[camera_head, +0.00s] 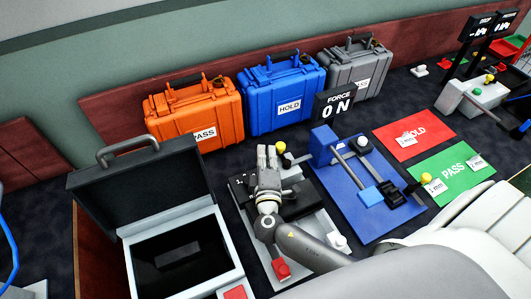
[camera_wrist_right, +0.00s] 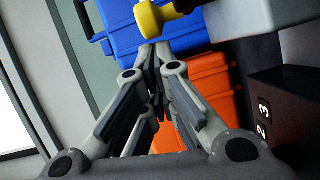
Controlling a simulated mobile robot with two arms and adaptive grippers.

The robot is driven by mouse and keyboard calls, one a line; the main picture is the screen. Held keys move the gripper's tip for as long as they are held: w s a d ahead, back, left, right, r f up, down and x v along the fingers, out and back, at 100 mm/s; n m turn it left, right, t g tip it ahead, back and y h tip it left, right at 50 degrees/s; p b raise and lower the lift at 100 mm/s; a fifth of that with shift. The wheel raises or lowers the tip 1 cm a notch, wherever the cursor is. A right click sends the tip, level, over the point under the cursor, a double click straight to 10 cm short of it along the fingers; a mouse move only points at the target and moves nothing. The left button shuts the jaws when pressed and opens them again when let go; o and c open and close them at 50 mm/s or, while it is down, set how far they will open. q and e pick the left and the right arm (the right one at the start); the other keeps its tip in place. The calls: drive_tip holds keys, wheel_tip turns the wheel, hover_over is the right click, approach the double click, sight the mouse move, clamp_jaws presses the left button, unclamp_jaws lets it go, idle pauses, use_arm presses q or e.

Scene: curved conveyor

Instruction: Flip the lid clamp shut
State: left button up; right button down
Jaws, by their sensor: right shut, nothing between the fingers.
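My right gripper (camera_head: 267,150) is shut and empty, held above a grey base plate (camera_head: 259,241) with a black fixture (camera_head: 240,190) on it. A yellow-knobbed lever (camera_head: 279,146) stands just right of the fingertips in the head view. In the right wrist view the closed fingers (camera_wrist_right: 152,55) point toward this yellow knob (camera_wrist_right: 160,17), which lies just beyond the tips; contact cannot be told. The black fixture also shows in the wrist view, marked with numbers. My arm hides part of the fixture, and I cannot single out the lid clamp with certainty. My left gripper is not in view.
An open case (camera_head: 150,222) stands left of the plate. Orange (camera_head: 215,112), blue (camera_head: 283,90) and grey (camera_head: 357,70) cases line the back. A blue plate (camera_head: 352,208) with a lever device is to the right, beside red (camera_head: 412,133) and green (camera_head: 452,172) mats.

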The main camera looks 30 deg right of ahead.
drive_tip(key=shift+w+d+m+g+h+b, duration=0.1)
drive_tip(key=shift+w+m+g+h+b, duration=0.15)
drive_tip(key=shift+m+h+b, duration=0.2)
drive_tip(key=shift+d+m+g+h+b, duration=0.15)
drive_tip(key=shift+m+g+h+b, duration=0.1)
drive_tip(key=shift+h+b, duration=0.15)
drive_tip(key=shift+w+d+m+g+h+b, duration=0.45)
drive_tip(key=shift+d+h+b, duration=0.15)
drive_tip(key=shift+b, duration=0.35)
drive_tip(key=shift+w+d+m+g+h+b, duration=0.4)
drive_tip(key=shift+d+h+b, duration=0.2)
drive_tip(key=shift+b, duration=0.3)
drive_tip(key=shift+d, duration=0.15)
idle(0.4)
